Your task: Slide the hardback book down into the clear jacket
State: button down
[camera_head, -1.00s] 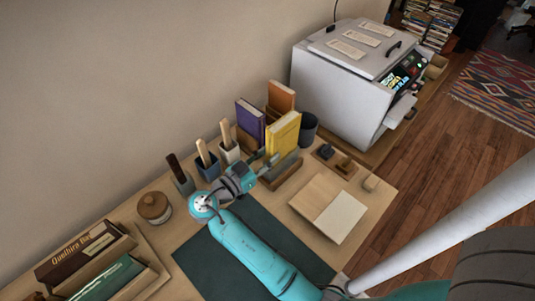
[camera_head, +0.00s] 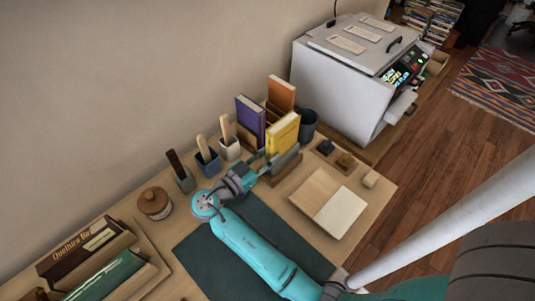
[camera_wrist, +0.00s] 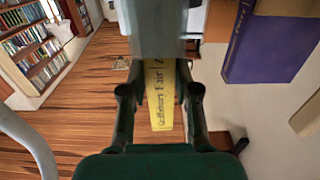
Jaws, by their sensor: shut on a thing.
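The yellow hardback book (camera_head: 281,133) stands upright at the back of the desk. It also shows in the wrist view (camera_wrist: 160,95), with black lettering on its spine. My gripper (camera_head: 266,164) is shut on the book, holding it from the left side. The clear jacket (camera_head: 291,160) is a greyish see-through sleeve standing in a wooden holder (camera_head: 287,178). The lower part of the book appears to be inside or behind the jacket; I cannot tell its exact depth. The jacket shows as a pale band (camera_wrist: 156,28) in the wrist view.
A purple book (camera_head: 250,121) and an orange book (camera_head: 281,92) stand close behind. A dark cup (camera_head: 308,125) is to the right, and several pots with wooden handles are left.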

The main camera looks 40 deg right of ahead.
jog(key=shift+f, duration=0.7)
jog(key=c, duration=0.8)
grip_release()
jog(key=shift+o, duration=0.2)
jog(key=shift+a, duration=0.1)
jog(key=a, duration=1.2)
jog(key=shift+s, duration=0.15)
jog(key=shift+s, duration=0.1)
